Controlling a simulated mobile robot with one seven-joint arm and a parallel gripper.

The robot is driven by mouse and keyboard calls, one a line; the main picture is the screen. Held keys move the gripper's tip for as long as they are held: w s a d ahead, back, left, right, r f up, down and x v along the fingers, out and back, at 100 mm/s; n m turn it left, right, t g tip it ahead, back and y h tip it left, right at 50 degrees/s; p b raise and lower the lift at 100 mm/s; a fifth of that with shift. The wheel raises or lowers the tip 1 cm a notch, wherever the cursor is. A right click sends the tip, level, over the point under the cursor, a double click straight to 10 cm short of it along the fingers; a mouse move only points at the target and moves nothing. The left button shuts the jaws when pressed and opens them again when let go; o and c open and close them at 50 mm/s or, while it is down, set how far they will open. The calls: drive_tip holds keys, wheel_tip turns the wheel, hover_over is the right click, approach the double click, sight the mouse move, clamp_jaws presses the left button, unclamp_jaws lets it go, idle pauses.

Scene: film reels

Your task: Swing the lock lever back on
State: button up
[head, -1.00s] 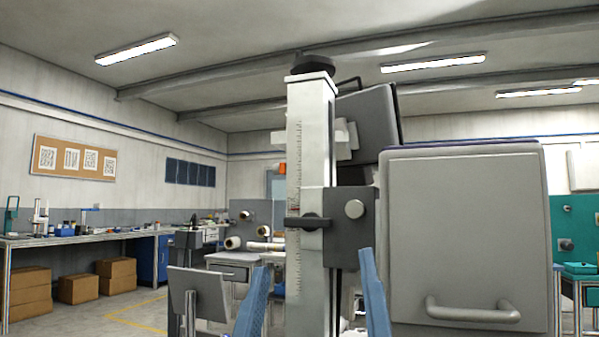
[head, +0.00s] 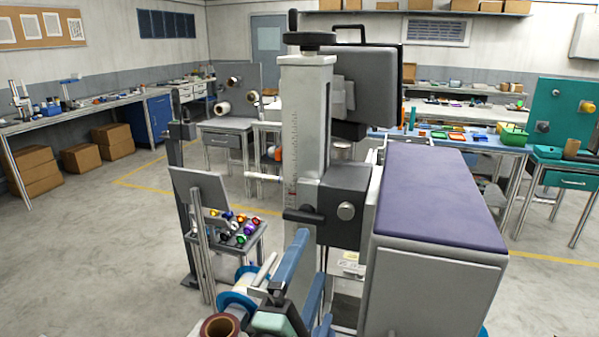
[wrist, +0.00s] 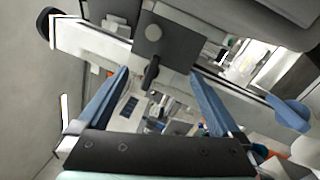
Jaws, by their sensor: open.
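The lock lever (head: 302,215) is a dark bar on the front of the dark carriage block (head: 345,230), which rides on a white graduated column (head: 303,130). It points left across the column, beside a round grey knob (head: 346,211). In the wrist view the lever (wrist: 151,73) shows below the knob, between my fingertips in the picture. My gripper (head: 313,254) has blue fingers and is open and empty, just below the carriage block. In the wrist view its fingers (wrist: 160,73) stand wide apart. I cannot tell the exact gap to the lever.
A large grey cabinet with a purple top (head: 440,195) stands close on the right. A small stand with colourful parts (head: 235,228) is at left. Open floor lies farther left.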

sight(302, 219)
drive_tip(key=s+a+r+n+g+y+p, duration=0.15)
drive_tip(key=s+a+n+p, duration=0.3)
drive_tip(key=n+p, duration=1.25)
drive_tip(key=w+d, duration=0.1)
drive_tip(key=w, duration=0.3)
drive_tip(key=w+d+m, duration=0.1)
drive_tip(key=w, duration=0.3)
drive_tip(key=w+d+m, duration=0.1)
drive_tip(key=w, duration=0.3)
drive_tip(key=shift+w+d+r+h+b, duration=0.15)
drive_tip(key=shift+w+r+h+b, duration=0.15)
drive_tip(key=shift+r, duration=0.1)
drive_tip(key=shift+s, duration=0.1)
drive_tip(key=shift+c, duration=0.3)
drive_tip(key=c, duration=0.9)
drive_tip(key=shift+c, duration=0.2)
